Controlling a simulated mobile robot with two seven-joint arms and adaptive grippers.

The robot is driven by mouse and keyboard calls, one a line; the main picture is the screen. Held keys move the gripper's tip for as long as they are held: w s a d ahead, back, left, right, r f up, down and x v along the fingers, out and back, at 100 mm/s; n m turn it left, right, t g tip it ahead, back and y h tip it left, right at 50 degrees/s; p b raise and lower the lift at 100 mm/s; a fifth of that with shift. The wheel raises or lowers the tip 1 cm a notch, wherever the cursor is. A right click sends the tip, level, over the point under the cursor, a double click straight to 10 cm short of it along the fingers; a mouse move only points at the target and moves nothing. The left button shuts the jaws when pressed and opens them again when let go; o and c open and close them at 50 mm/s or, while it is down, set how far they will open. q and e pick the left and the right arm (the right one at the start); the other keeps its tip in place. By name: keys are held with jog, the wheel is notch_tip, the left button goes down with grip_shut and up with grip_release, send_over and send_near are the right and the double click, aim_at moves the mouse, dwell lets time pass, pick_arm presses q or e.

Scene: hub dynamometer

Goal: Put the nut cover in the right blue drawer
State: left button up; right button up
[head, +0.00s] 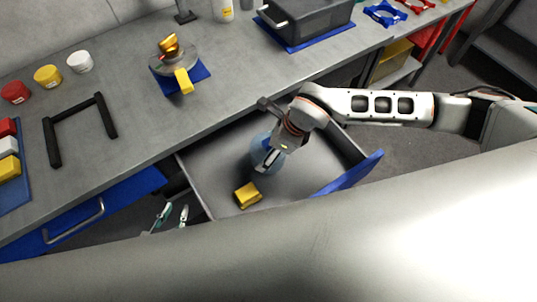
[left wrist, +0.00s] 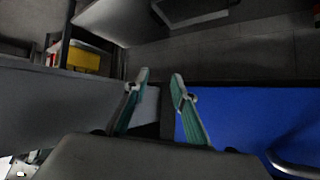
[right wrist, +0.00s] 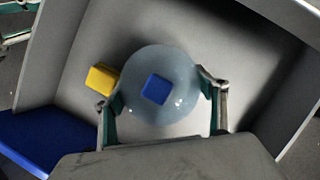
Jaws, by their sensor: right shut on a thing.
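The nut cover looks to be the translucent bluish round dome (right wrist: 158,110) with a blue square at its middle. It is between the fingers of my right gripper (right wrist: 163,92), which is shut on it, inside the open right blue drawer (head: 210,165). In the head view the cover (head: 262,150) is partly hidden by the gripper. I cannot tell whether it touches the drawer floor. My left gripper (head: 175,213) is left of the drawer, below the bench. In the left wrist view its fingers (left wrist: 161,78) are apart with nothing between them.
A yellow block (head: 248,195) lies in the drawer; it also shows in the right wrist view (right wrist: 101,79). Another blue drawer (head: 85,212) with a metal handle is at the left. The bench (head: 130,115) holds jars, a black frame and a grey case (head: 310,20).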

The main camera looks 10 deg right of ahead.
notch_tip(320, 180, down, 4)
jog(key=shift+r, duration=0.15)
jog(key=o, duration=1.1)
jog(key=shift+d+r, duration=0.1)
jog(key=shift+r, duration=0.15)
jog(key=v, duration=1.1)
jog(key=shift+s+r, duration=0.15)
jog(key=shift+r, duration=0.1)
